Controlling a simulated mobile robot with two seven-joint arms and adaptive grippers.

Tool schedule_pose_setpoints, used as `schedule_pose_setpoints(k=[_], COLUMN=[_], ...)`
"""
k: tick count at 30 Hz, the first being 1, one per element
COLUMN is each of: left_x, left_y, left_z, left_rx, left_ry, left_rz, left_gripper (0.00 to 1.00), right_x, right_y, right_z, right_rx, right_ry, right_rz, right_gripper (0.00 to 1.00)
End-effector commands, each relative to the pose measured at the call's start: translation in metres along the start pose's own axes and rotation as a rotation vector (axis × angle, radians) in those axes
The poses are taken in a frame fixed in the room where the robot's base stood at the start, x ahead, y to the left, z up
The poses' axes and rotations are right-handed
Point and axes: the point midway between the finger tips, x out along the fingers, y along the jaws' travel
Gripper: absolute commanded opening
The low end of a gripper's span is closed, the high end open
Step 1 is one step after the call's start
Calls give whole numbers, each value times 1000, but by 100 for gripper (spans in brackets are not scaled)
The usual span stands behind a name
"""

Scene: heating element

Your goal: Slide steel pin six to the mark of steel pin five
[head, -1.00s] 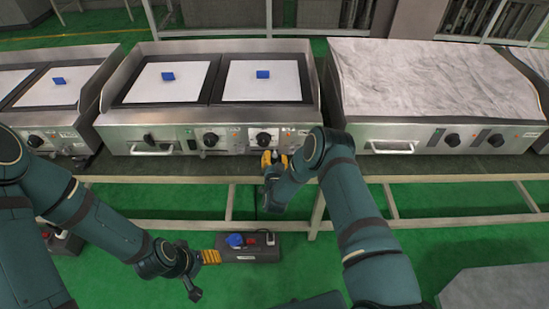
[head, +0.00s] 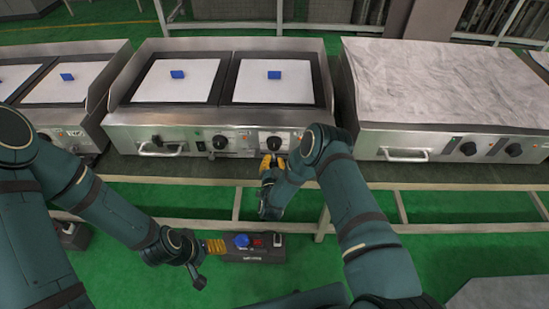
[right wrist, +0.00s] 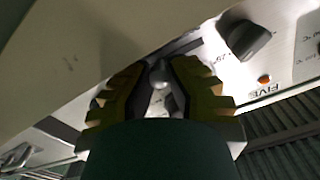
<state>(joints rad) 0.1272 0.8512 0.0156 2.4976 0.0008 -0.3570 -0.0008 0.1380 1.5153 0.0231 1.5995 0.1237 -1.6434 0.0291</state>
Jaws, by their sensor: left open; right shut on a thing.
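My right gripper (head: 271,163) is at the front panel of the middle cooker, below its right knob (head: 274,143). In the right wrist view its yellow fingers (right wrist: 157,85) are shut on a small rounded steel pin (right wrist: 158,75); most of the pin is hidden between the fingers. The mark FIVE (right wrist: 267,90) shows on the panel to the right of the gripper, beside an orange light (right wrist: 264,79). No number for the held pin is readable. My left gripper (head: 217,247) is open and low, beside a dark socket box, away from the panel.
The dark socket box (head: 262,254) with a blue plug (head: 241,240) is below the bench. The cooker's front handle (head: 162,151) is left of my right gripper. The flat-topped cooker (head: 440,85) is at right. Green floor (head: 175,204) is open in front.

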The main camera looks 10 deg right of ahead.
Motion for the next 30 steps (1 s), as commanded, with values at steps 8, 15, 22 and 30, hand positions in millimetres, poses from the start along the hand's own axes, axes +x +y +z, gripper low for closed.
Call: schedule_pose_setpoints(k=[8, 15, 22, 30], left_x=[0, 0, 0, 0], left_y=[0, 0, 0, 0], left_z=[0, 0, 0, 0], left_rx=[0, 0, 0, 0], left_ry=[0, 0, 1, 1], left_rz=[0, 0, 0, 0], left_gripper=[62, 62, 62, 62], right_x=[0, 0, -21, -76], right_y=[2, 1, 1, 1], right_z=[2, 1, 2, 2], right_rx=[-2, -1, -1, -2], right_ry=[-4, -2, -6, -7], right_rz=[3, 2, 1, 1], right_gripper=[51, 51, 51, 51])
